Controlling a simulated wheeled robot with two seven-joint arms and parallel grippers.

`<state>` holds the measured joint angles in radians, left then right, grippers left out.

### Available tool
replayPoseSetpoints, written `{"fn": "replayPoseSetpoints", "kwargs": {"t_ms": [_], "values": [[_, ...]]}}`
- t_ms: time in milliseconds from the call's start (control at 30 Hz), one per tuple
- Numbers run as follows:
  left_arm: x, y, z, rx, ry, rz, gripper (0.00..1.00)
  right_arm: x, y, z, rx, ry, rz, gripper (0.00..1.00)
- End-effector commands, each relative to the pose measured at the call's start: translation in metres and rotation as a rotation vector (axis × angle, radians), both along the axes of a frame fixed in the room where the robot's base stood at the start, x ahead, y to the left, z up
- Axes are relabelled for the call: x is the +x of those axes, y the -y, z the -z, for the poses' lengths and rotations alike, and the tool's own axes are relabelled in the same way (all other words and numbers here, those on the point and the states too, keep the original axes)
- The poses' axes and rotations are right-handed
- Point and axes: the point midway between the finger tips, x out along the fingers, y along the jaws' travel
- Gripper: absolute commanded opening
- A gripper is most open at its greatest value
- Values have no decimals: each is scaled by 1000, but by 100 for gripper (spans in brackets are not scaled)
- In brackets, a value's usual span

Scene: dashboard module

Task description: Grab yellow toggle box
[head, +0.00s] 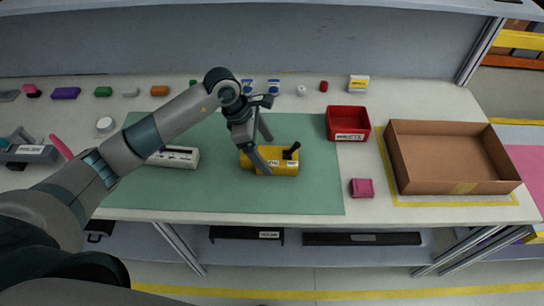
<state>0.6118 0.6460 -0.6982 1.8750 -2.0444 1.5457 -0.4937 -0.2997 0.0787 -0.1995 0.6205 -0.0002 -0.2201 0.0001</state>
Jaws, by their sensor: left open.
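The yellow toggle box (284,168) lies on the green mat (215,195) near the middle of the table. It has a black toggle lever on its right part and small white labels on its front. My left gripper (268,157) is open at the left part of the box, with one finger in front of it and the other towards its back. I cannot tell whether the fingers touch it. The arm and gripper hide part of the box's left side. My right gripper is not in view.
A white module (175,157) lies on the mat, left of the box. A red bin (348,136), a magenta block (362,188) and an open cardboard box (455,184) stand to the right. Several small coloured parts line the table's back. A grey device (30,153) sits far left.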

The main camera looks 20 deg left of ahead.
Motion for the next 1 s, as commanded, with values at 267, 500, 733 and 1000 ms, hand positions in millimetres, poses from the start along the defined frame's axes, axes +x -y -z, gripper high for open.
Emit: {"fn": "replayPoseSetpoints", "kwargs": {"t_ms": [267,500,733,1000], "values": [[2,11,24,0,-1,0,84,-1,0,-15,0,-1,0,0],[3,11,26,0,0,1,84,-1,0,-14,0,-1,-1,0],[3,11,26,0,0,1,84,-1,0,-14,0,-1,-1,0],[3,11,26,0,0,1,35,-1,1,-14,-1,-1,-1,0]]}}
